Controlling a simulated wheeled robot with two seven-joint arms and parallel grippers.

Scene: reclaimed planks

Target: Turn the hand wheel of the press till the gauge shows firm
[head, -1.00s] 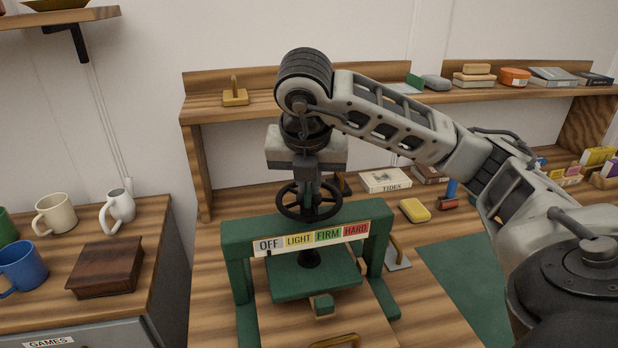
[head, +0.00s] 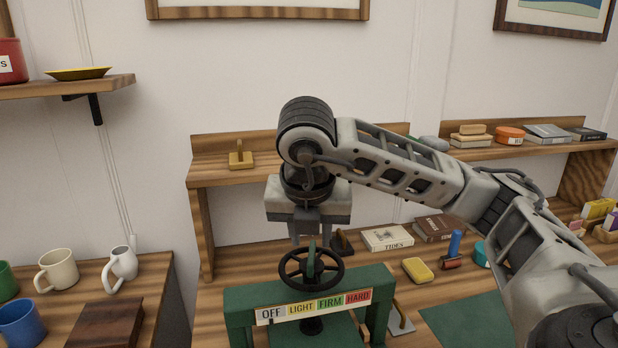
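The green press (head: 240,303) stands on the wooden bench, its lower part cut off by the picture's bottom edge. Its black hand wheel (head: 339,268) lies level on top, with an upright green piece at its middle. The gauge strip (head: 314,306) on the front reads OFF, LIGHT, FIRM, HARD. My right gripper (head: 308,238) points down just above and behind the wheel. Its fingers look parted with nothing between them, apart from the wheel. My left gripper is not in view.
A tan book (head: 387,238), a yellow sponge (head: 417,270) and a blue-handled tool (head: 454,246) lie right of the press. A shelf (head: 225,174) runs behind it. Mugs (head: 57,270) and a dark wooden box (head: 105,322) stand on the left cabinet.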

